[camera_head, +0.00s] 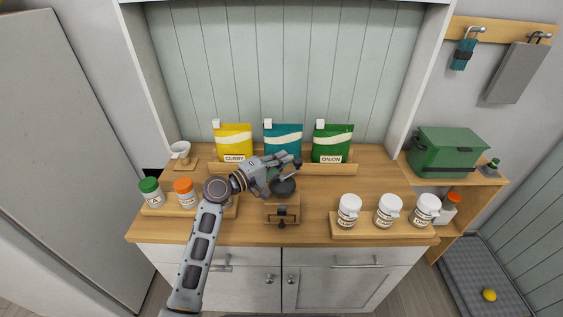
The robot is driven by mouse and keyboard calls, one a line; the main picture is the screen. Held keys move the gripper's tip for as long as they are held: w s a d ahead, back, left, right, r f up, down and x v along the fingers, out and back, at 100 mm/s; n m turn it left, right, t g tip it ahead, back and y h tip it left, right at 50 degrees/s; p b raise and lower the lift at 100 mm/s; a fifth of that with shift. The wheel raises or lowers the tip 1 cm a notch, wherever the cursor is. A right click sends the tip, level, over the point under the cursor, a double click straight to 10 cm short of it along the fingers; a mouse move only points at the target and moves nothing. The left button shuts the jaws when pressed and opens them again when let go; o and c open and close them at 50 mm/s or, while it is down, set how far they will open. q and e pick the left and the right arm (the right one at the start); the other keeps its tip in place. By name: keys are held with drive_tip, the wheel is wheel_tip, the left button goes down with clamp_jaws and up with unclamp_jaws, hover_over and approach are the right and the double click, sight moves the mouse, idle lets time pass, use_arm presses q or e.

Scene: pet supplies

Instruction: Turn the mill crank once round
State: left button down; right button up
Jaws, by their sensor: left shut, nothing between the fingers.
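The mill (282,212) stands in the middle of the wooden counter, a small wooden box with a dark round top and a drawer with a dark pull on its front. My left gripper (290,163) is above and just behind the mill's top, its fingers pointing right. It is shut with nothing held. The crank is largely hidden by the gripper; a dark part shows at the fingertips, but I cannot tell whether they touch it. My right gripper is not in view.
Curry, teal and onion packets (331,142) stand in a rack behind the mill. White jars (389,210) stand on a right tray. Jars with green and orange lids (184,193) stand left, near a small white cup (180,151). A green box (447,152) sits far right.

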use_arm(q)
drive_tip(key=m+g+h+b, duration=0.1)
drive_tip(key=g+b, duration=0.1)
drive_tip(key=d+m+g+h+b, duration=0.1)
drive_tip(key=m+g+b, duration=0.1)
drive_tip(key=d+m+g+h+b, duration=0.1)
drive_tip(key=g+b, duration=0.1)
drive_tip(key=shift+s+f+m, duration=0.15)
drive_tip(key=shift+m, duration=0.15)
drive_tip(key=shift+d+m+g+h+b, duration=0.15)
drive_tip(key=shift+m+g+h+b, duration=0.25)
drive_tip(key=shift+g, duration=0.4)
drive_tip(key=shift+s, duration=0.1)
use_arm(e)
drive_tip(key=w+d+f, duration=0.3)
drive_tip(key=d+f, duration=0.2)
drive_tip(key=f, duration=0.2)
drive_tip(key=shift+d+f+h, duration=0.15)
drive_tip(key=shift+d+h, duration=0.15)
use_arm(q)
drive_tip(key=shift+d+g, duration=0.1)
drive_tip(key=shift+g, duration=0.2)
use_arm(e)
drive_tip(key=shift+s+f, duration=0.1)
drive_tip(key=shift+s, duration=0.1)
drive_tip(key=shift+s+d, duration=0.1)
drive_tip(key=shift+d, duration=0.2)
